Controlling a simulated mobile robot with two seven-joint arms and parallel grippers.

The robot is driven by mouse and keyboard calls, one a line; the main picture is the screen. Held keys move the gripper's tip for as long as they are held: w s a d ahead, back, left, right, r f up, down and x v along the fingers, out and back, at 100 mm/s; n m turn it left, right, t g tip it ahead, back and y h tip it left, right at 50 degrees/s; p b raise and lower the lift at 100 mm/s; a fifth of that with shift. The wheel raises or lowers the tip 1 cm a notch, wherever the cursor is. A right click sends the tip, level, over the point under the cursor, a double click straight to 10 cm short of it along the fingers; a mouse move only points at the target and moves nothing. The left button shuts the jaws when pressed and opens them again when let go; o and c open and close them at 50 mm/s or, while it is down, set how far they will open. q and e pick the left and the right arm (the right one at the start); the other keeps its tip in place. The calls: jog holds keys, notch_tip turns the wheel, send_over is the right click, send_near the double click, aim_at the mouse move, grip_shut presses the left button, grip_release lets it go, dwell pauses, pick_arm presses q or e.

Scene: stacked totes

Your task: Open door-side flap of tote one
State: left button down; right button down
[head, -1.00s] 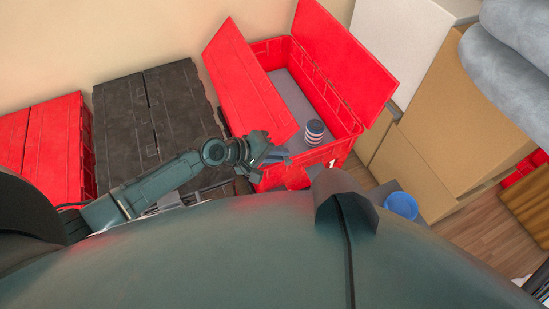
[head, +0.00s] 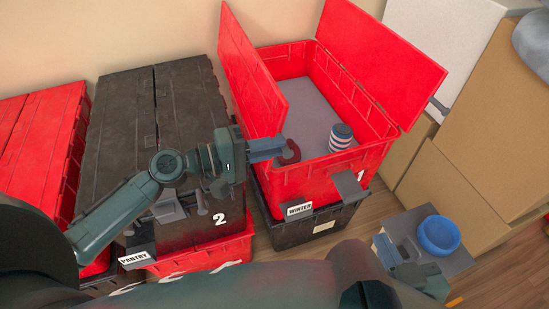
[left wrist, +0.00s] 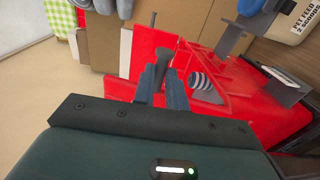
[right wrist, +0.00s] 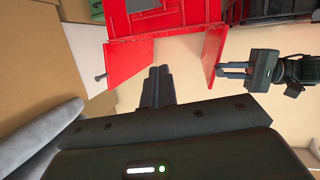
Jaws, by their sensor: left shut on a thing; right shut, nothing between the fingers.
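Tote one (head: 318,182), red and marked 1, stands open on a dark tote. Its left flap (head: 250,75) stands nearly upright. Its right flap (head: 385,60) is raised and leans outward.
A striped cup (head: 341,139) stands inside tote one near the front. Dark-lidded tote two (head: 185,235) is on the left, with another red tote (head: 40,125) beyond. Cardboard boxes (head: 500,110) stand right. A blue bowl (head: 439,235) is at front right.

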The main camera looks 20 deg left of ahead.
pick_arm(q)
jog(key=shift+s+a+f+b, duration=0.25)
jog(key=shift+s+a+b, duration=0.1)
jog(key=shift+b, duration=0.2)
pick_arm(e)
jog(key=shift+w+a+t, duration=0.1)
jog(key=shift+a+t, duration=0.3)
jog(key=shift+t, duration=0.3)
jog(key=shift+r+n, duration=0.1)
jog(key=shift+n, duration=0.2)
pick_arm(q)
jog(key=c, duration=1.6)
grip_release()
jog(key=shift+f, duration=0.1)
jog(key=shift+o, duration=0.8)
jog(key=shift+w, duration=0.1)
jog(key=shift+r, duration=0.2)
jog(key=v, duration=1.3)
jog(key=shift+b, duration=0.35)
pick_arm(e)
jog(key=shift+a+y, duration=0.1)
jog(key=shift+y, duration=0.3)
pick_arm(q)
jog(key=shift+a, duration=0.1)
